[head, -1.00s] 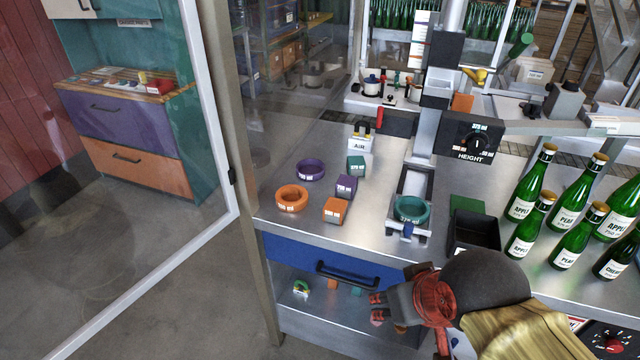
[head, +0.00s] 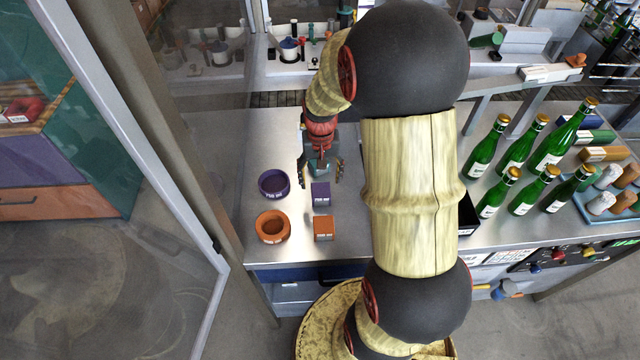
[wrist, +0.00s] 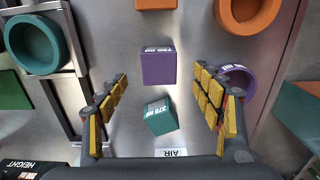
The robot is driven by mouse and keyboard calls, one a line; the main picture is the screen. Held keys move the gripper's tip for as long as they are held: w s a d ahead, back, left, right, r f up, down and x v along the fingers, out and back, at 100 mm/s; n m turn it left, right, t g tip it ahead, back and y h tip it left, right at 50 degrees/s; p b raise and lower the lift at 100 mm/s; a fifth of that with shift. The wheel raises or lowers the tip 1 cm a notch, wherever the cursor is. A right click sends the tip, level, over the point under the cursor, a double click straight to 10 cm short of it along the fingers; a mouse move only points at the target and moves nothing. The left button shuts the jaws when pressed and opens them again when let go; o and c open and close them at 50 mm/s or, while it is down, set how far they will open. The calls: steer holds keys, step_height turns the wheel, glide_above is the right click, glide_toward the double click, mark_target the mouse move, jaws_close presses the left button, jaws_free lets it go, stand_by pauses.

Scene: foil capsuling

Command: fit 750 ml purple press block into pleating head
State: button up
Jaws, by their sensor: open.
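The purple press block (head: 320,194), with a white 750 ml label, stands on the steel bench. In the wrist view the purple block (wrist: 159,65) lies ahead of my gripper (wrist: 161,78), roughly midway between the lines of its fingertips. My gripper is open and holds nothing; in the head view my gripper (head: 320,172) is just behind the purple block. A teal 375 ml block (wrist: 160,116) lies on the bench between the spread fingers, as seen from the wrist. The station with a teal ring (wrist: 36,45) seated in it shows at the wrist view's left; my arm hides it in the head view.
An orange block (head: 324,228) stands in front of the purple one. A purple ring (head: 273,184) and an orange ring (head: 272,226) lie to the left. Green bottles (head: 520,150) stand on the right. A glazed frame borders the bench's left side.

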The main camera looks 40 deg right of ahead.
mark_target(321, 191)
step_height(321, 191, down, 8)
steer(key=shift+d+r+b, duration=0.1)
steer(key=shift+b, duration=0.3)
steer(key=c, duration=0.3)
steer(key=c, duration=1)
steer(key=shift+r, duration=0.1)
